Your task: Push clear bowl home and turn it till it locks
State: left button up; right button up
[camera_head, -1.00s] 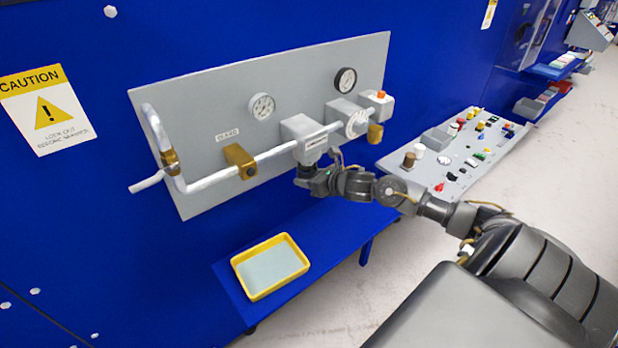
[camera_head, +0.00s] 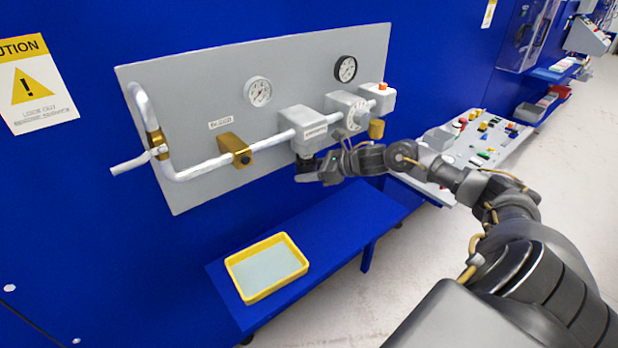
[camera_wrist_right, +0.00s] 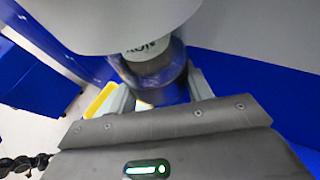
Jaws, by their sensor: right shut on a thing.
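The clear bowl (camera_wrist_right: 165,86) shows in the right wrist view as a dark, see-through cup under a grey round housing (camera_wrist_right: 130,12). A pale piece with dark lettering shows at its top. My right gripper (camera_wrist_right: 155,97) is shut on the bowl, one finger on each side. In the head view my right gripper (camera_head: 308,176) is just below the grey housing block (camera_head: 303,128) on the pipe, and the bowl is mostly hidden there. Whether the bowl is fully seated or locked cannot be told. My left gripper is not in view.
A grey panel (camera_head: 190,100) carries a white pipe, two gauges (camera_head: 258,91) and a brass valve block (camera_head: 235,148). Below, a yellow tray (camera_head: 242,284) sits on a blue shelf (camera_head: 335,225). A board of small parts (camera_head: 480,140) stands to the right.

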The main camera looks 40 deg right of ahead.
jog(key=shift+w+d+n+g+y+b, duration=0.15)
jog(key=shift+n+g+y+b, duration=0.15)
jog(key=shift+n+y+b, duration=0.55)
jog(key=shift+r+h, duration=0.15)
jog(key=shift+h, duration=0.1)
jog(key=shift+n+g+y+b, duration=0.25)
jog(key=shift+g+y+b, duration=0.15)
jog(key=shift+b, duration=0.25)
jog(key=o, duration=1.3)
jog(key=shift+a, duration=0.2)
